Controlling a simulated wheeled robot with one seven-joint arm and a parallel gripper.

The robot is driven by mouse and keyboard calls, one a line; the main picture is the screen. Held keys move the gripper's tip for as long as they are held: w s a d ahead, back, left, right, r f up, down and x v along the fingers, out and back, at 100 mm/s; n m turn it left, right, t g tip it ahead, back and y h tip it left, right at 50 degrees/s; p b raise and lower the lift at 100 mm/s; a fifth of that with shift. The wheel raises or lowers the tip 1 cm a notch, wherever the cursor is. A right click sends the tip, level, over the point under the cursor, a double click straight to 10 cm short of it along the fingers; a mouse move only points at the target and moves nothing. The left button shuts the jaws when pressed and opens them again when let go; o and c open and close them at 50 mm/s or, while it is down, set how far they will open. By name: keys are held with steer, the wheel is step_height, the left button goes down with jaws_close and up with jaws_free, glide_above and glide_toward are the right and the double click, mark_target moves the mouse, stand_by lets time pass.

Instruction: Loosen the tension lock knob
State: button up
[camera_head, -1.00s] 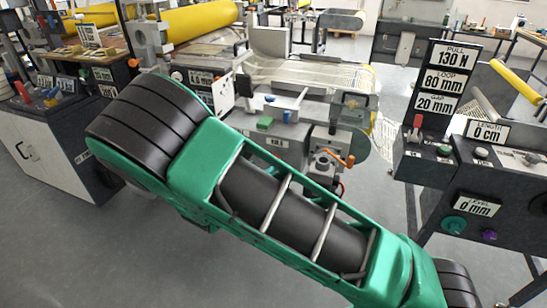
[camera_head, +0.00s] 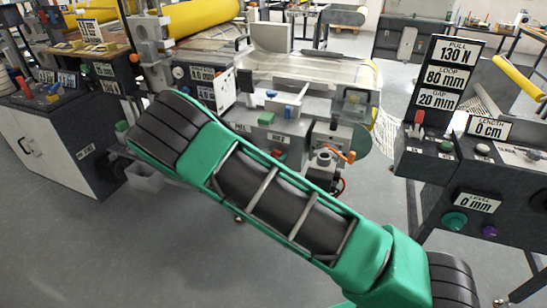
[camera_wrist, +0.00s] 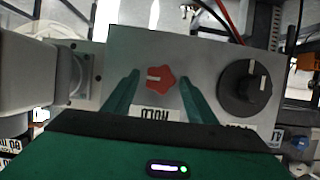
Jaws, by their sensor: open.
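I take this to be the tension lock knob. My gripper (camera_wrist: 160,73) is open; its two green fingers stand left and right of the red knob, with a gap on each side. Whether the tips reach the knob's depth cannot be told. A larger black knob (camera_wrist: 245,88) with a white pointer mark sits to the right. My gripper is hidden in the head view.
In the head view, the laminating machine (camera_head: 300,110) stands behind my arm. A control stand (camera_head: 470,185) with pull, loop, gap and level displays is at right. A dark cabinet (camera_head: 75,150) is at left. Red and black cables (camera_wrist: 228,20) run above the panel in the wrist view.

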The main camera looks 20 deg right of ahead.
steer(key=c, duration=1.1)
steer(key=shift+a+n, duration=0.1)
steer(key=shift+n, duration=0.2)
steer(key=n, duration=0.1)
steer(key=n+h, duration=0.1)
steer(key=n+g+h, duration=0.1)
steer(key=shift+w+a+f, duration=0.1)
steer(key=shift+w+a, duration=0.1)
steer(key=shift+a, duration=0.05)
steer(key=shift+w+a+f+n+h, duration=0.1)
steer(key=shift+a+f+n+h, duration=0.1)
steer(key=shift+n+h, duration=1.05)
steer(key=shift+w+a+f+n+h, duration=0.15)
steer(key=shift+n+h, duration=0.35)
steer(key=shift+n, duration=1.5)
steer(key=shift+s+a+f+n+h, duration=0.1)
steer(key=shift+f+n+h, duration=0.1)
steer(key=shift+n+h, duration=1.05)
steer(key=shift+n+y, duration=0.3)
steer(key=shift+n, duration=0.3)
steer(key=shift+o, duration=0.2)
